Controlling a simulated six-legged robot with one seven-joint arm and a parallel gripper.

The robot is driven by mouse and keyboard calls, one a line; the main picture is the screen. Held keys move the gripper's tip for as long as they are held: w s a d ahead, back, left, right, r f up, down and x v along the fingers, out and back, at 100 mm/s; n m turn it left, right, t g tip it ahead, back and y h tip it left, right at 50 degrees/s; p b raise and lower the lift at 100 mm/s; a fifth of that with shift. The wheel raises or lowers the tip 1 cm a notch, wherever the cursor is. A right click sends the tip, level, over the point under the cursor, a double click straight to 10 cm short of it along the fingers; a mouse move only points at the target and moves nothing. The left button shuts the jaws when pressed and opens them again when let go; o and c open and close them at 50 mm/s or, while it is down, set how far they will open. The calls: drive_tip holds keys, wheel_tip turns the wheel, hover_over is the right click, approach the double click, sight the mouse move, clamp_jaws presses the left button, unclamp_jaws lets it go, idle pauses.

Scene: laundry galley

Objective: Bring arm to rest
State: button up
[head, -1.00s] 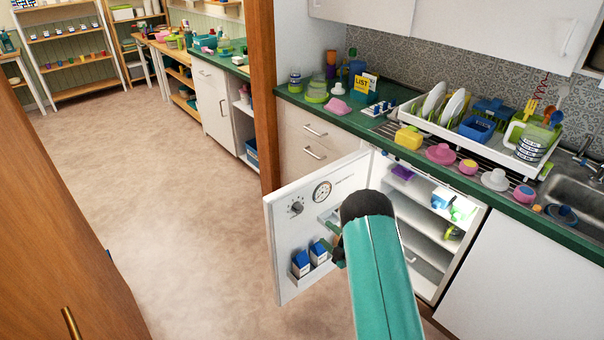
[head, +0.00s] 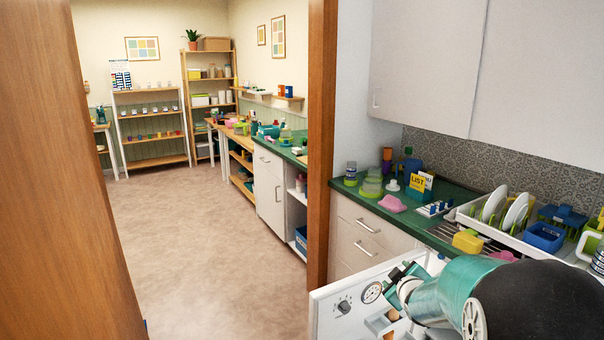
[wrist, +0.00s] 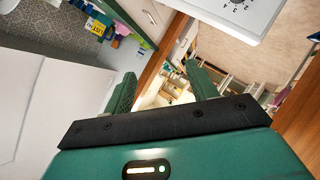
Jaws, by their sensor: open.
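My gripper (wrist: 164,88) shows in the wrist view with its two green fingers apart and nothing between them. In the head view my teal arm is folded at the lower right, with its large dark joint close to the camera. The gripper end (head: 398,276) is there above the open white fridge door (head: 335,310). The door with its dial also shows at the top of the wrist view (wrist: 225,12). My arm hides most of the fridge.
A green counter (head: 440,196) runs along the right with a dish rack (head: 468,217), a yellow block (head: 467,241) and a pink item (head: 392,204). A wooden post (head: 321,150) stands mid-view, and a wooden panel (head: 60,180) at left. Open floor (head: 215,250) lies between them.

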drive_tip(key=s+a+r+m+g, duration=0.3)
drive_tip(key=s+r+m, duration=0.35)
drive_tip(key=s, duration=0.75)
drive_tip(key=s+a+r+m+g, duration=0.1)
drive_tip(key=s+a+g, duration=0.1)
drive_tip(key=s, duration=0.9)
drive_tip(key=s+a+r+m+g, duration=0.1)
drive_tip(key=s+a, duration=0.3)
drive_tip(key=s, duration=0.7)
drive_tip(key=shift+a+r+g+y, duration=0.25)
drive_tip(key=shift+g+y, duration=0.05)
drive_tip(key=shift+g, duration=0.5)
drive_tip(key=c, duration=0.4)
drive_tip(key=shift+d, duration=0.1)
drive_tip(key=shift+c, duration=0.3)
